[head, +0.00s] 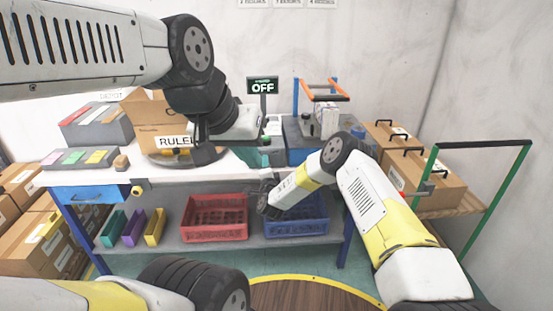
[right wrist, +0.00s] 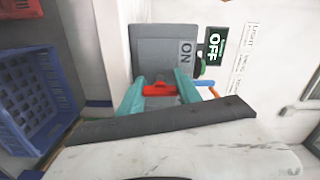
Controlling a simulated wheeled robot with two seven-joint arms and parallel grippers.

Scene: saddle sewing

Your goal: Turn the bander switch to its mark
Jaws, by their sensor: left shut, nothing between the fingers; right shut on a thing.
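The bander switch is a red handle (right wrist: 160,90) on a grey box (right wrist: 165,45) marked ON, seen in the right wrist view. My right gripper (right wrist: 160,86) has its two teal fingers on either side of the red handle and is shut on it. A sign (head: 263,87) reads OFF in green; it also shows in the right wrist view (right wrist: 214,46). My left gripper (head: 205,153) hangs over the workbench (head: 110,178) near the RULER label, shut and empty.
A red crate (head: 215,232) and a blue crate (head: 297,234) stand on the lower shelf. A cardboard box (head: 150,112) and a grey tray of coloured pieces (head: 85,158) are on the left of the bench. Boxes with black handles (head: 440,189) stand at right.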

